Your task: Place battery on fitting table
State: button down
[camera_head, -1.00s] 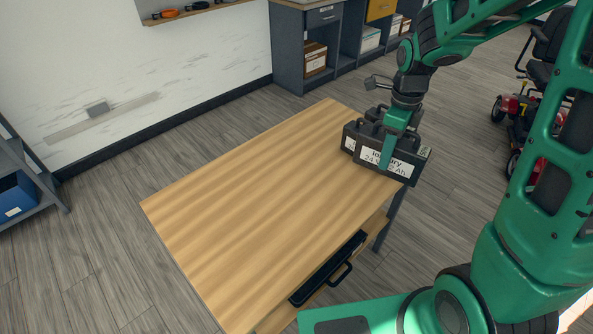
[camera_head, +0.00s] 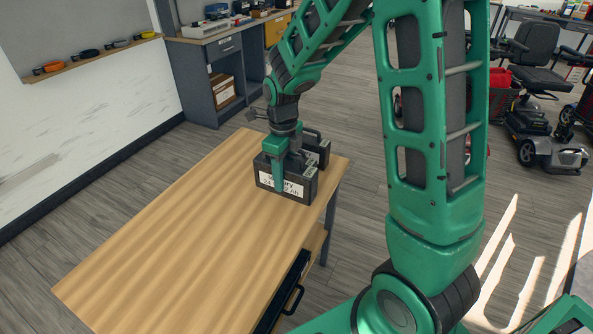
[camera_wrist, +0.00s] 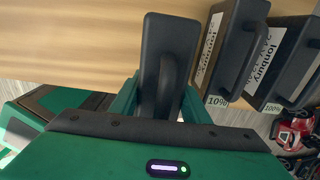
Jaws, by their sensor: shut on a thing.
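My gripper (camera_head: 280,172) is shut on a black battery (camera_head: 298,193) with a white label. The battery is upright over the right end of the wooden table (camera_head: 170,240); I cannot tell whether it touches the top. One green finger crosses its label. In the wrist view a dark block with a handle (camera_wrist: 168,50) lies between my fingers (camera_wrist: 160,100). To its right are two more labelled batteries, one marked 10% (camera_wrist: 236,50) and one marked 100% (camera_wrist: 290,60). In the head view a black battery (camera_head: 318,147) shows partly behind my gripper.
An open drawer with a black handle (camera_head: 293,298) is under the table's near side. A grey cabinet (camera_head: 215,75) and a wall shelf (camera_head: 90,58) are at the back. Scooters (camera_head: 540,130) stand at the right. The table's left and middle are bare.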

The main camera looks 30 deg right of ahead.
aim_at(270, 189)
jog(key=w+a+f, duration=0.2)
jog(key=w+a, duration=0.1)
jog(key=shift+w+a+f, duration=0.1)
jog(key=shift+a+f, duration=0.1)
jog(key=shift+f, duration=2.15)
jog(key=c, duration=1)
grip_release()
jog(key=shift+f, duration=0.1)
